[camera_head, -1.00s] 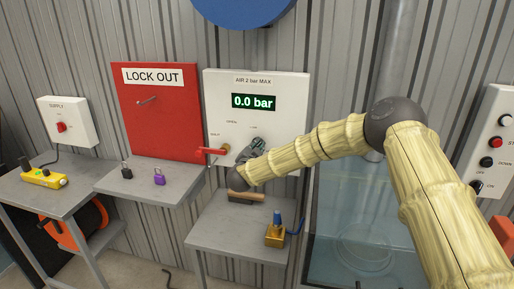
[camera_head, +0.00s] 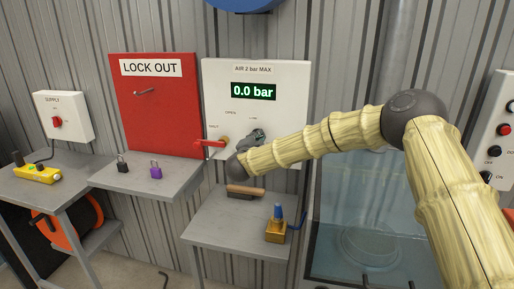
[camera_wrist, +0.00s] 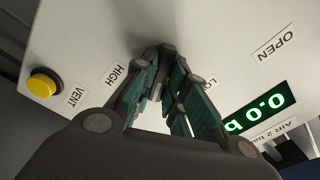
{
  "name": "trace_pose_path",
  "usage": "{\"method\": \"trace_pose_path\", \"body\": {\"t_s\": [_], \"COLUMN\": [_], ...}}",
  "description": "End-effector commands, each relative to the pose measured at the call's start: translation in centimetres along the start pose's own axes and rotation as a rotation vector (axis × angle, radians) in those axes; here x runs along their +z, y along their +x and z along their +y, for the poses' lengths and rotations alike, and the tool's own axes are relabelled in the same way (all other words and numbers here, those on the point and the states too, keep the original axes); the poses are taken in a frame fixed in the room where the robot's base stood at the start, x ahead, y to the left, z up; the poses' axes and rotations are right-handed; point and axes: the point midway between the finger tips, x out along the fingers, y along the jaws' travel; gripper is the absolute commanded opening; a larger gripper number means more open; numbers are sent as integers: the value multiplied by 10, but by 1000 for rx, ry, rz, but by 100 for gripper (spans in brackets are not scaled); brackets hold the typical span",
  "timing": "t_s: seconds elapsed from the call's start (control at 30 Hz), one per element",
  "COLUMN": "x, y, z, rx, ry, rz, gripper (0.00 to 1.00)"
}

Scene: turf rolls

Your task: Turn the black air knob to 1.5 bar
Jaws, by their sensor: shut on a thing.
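The white air panel (camera_head: 285,130) is marked "AIR 2 bar MAX", and its green display (camera_head: 254,91) reads 0.0 bar. My gripper (camera_head: 258,136) is at the panel face below the display. In the wrist view my gripper (camera_wrist: 166,58) has its fingers closed in on the black air knob (camera_wrist: 165,48), between the HIGH and LOW labels. The fingers hide most of the knob, and its pointer cannot be made out. The red valve handle (camera_head: 208,144) left of my gripper points left, toward the SHUT label.
A yellow button (camera_wrist: 42,84) sits by the VENT label. Below the panel, a shelf (camera_head: 225,228) holds a wooden-handled tool (camera_head: 246,191) and a brass block with a blue top (camera_head: 276,228). Left are a red lockout board (camera_head: 155,110) and two padlocks. A glass-walled tank stands right.

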Motion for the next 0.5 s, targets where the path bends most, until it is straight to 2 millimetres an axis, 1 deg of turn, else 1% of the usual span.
{"method": "trace_pose_path", "body": {"t_s": [0.03,0.3,0.5], "x": [3,2,2], "y": [0,0,-1], "z": [8,6,5], "rx": [2,3,4], "ry": [33,188,252], "rz": [0,-1,-2], "gripper": [0,0,0]}}
